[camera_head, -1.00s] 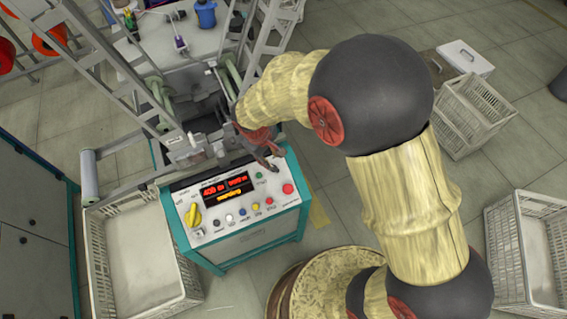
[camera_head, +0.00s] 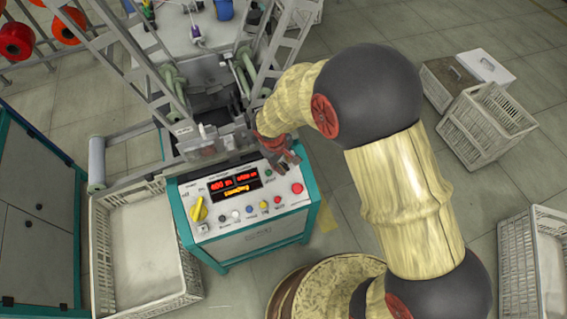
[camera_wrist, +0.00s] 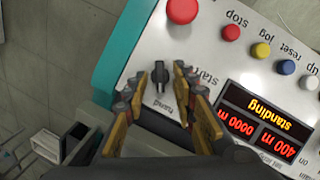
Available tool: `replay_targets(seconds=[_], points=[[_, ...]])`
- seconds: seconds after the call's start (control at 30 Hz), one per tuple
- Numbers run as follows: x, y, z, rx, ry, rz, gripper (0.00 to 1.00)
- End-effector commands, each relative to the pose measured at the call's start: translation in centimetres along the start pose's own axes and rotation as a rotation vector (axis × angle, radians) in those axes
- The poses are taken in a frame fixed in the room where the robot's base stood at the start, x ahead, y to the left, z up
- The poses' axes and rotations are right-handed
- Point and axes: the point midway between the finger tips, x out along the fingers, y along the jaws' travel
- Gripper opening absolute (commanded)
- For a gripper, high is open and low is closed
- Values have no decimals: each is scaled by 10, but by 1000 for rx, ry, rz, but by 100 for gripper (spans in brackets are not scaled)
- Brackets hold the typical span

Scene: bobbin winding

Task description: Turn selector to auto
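The control panel (camera_head: 285,217) has a white sloping top and a teal frame. In the wrist view, a small black selector knob (camera_wrist: 160,74) sits on the panel near its teal edge, with a small label below it that I cannot read surely. My gripper (camera_wrist: 156,88) is open and empty, one finger on each side of the knob in the picture; I cannot tell whether the tips are around it or above it. In the head view my gripper (camera_head: 285,160) is over the panel's back right corner and hides the knob. A large yellow rotary knob (camera_head: 199,210) is at the panel's left end.
A red button (camera_wrist: 182,10) and a smaller red stop button (camera_wrist: 231,33) are close to my fingers. The lit display (camera_wrist: 266,122) reads "standing". White crates stand left (camera_head: 150,285) and right (camera_head: 487,122). Machine frames (camera_head: 150,60) rise behind the panel.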

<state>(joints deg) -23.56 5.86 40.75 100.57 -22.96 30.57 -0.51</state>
Motion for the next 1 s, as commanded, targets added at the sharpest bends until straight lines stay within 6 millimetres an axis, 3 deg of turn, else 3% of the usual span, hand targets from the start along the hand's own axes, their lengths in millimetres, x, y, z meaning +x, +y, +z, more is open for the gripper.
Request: replay_targets(seconds=[0.43, 1.0], points=[[0, 0, 0, 0, 0, 0, 1], [-1, 1, 0, 28, -1, -11, 0]])
